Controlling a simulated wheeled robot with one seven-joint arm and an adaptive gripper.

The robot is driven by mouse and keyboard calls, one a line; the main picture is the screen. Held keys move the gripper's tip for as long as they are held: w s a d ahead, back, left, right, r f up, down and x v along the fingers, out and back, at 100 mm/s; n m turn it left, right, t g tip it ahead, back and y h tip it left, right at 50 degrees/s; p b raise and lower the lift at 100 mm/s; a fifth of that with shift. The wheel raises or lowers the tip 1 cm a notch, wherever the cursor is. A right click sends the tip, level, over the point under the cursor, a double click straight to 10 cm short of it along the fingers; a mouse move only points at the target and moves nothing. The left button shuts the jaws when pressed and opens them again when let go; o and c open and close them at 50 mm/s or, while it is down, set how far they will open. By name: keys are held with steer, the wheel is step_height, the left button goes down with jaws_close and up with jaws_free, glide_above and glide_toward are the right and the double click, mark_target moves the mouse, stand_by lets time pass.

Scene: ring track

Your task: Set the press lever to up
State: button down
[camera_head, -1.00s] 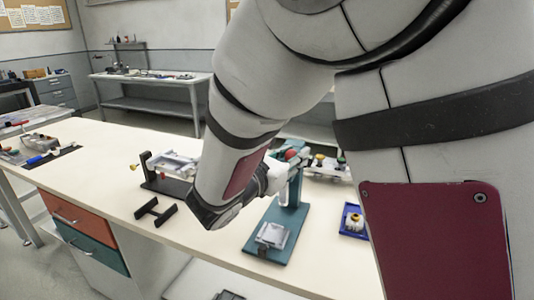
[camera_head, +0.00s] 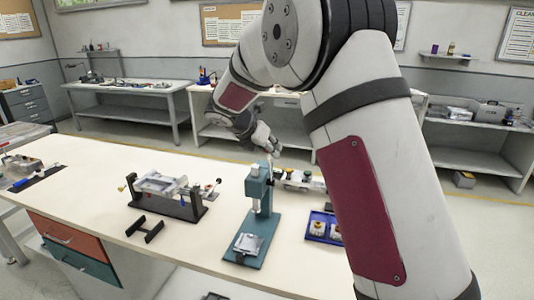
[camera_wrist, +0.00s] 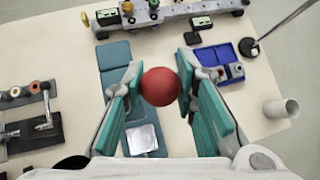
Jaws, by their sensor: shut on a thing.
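The teal press (camera_head: 259,188) stands on the table, with a silver plate (camera_head: 248,243) on its base. My gripper (camera_head: 270,145) is above the press top. In the wrist view my gripper (camera_wrist: 158,90) is shut on the red ball knob (camera_wrist: 160,87) of the press lever. In the head view a thin pale rod (camera_head: 271,167) runs nearly upright from the press top to the gripper, so the lever looks raised. The knob is hidden by the fingers in the head view. The teal base (camera_wrist: 116,58) shows below in the wrist view.
A black fixture with a silver frame (camera_head: 160,184) stands left of the press, with a black H-shaped stand (camera_head: 145,229) in front. A blue tray (camera_head: 318,226) with small parts lies to the right. A row of devices (camera_wrist: 170,15) is behind. The table's front left is mostly clear.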

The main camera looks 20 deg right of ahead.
steer(key=w+d+g+y+b, duration=0.1)
steer(key=w+d+g+b, duration=0.1)
steer(key=w+d+b, duration=0.1)
steer(key=shift+w+d+y+b, duration=0.3)
steer(key=shift+w+d, duration=0.4)
steer(key=shift+w, duration=0.7)
steer(key=shift+r, duration=0.1)
steer(key=c, duration=1.3)
jaws_free()
steer(key=shift+w, duration=0.1)
steer(key=shift+v, duration=6)
